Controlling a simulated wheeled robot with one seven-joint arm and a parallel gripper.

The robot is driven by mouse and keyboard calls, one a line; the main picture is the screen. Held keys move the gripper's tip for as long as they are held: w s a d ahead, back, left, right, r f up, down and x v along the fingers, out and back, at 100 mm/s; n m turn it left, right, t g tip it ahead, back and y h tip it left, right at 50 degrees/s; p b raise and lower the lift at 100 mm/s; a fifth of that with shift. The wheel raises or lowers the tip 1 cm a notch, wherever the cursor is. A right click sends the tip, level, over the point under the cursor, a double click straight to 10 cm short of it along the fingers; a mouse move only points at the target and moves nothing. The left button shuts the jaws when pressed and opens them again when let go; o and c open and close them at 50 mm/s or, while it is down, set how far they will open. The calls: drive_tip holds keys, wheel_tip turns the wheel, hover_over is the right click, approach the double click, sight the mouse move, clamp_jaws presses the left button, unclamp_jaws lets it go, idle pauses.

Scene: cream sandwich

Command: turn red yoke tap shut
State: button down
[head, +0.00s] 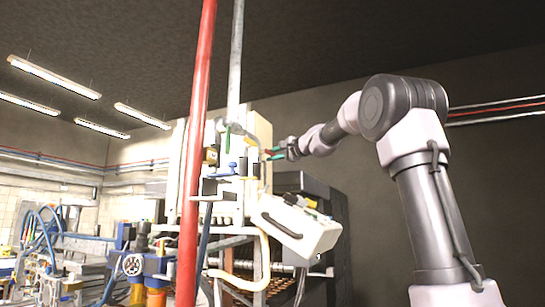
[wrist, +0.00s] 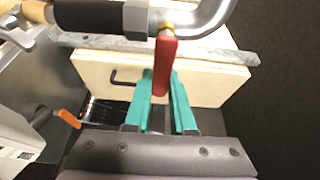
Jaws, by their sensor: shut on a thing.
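The red tap handle (wrist: 165,67) hangs from a brass-coloured stem below the curved silver pipe (wrist: 205,22) in the wrist view. It points down toward my gripper. My gripper (wrist: 161,85) has teal fingers, one on each side of the handle's lower end, and is shut on it. In the head view my gripper (head: 274,153) reaches from the right to the side of the cream cabinet (head: 262,132). The tap handle is too small there to make out clearly.
A red upright pipe (head: 194,160) stands left of the cabinet. A tilted white box (head: 300,228) sits below my gripper. In the wrist view, an orange-handled lever (wrist: 68,118) is at lower left and a cream panel (wrist: 215,80) lies behind the tap.

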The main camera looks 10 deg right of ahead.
drive_tip(key=c, duration=0.8)
unclamp_jaws()
drive_tip(key=shift+o, duration=0.2)
drive_tip(key=v, duration=1.1)
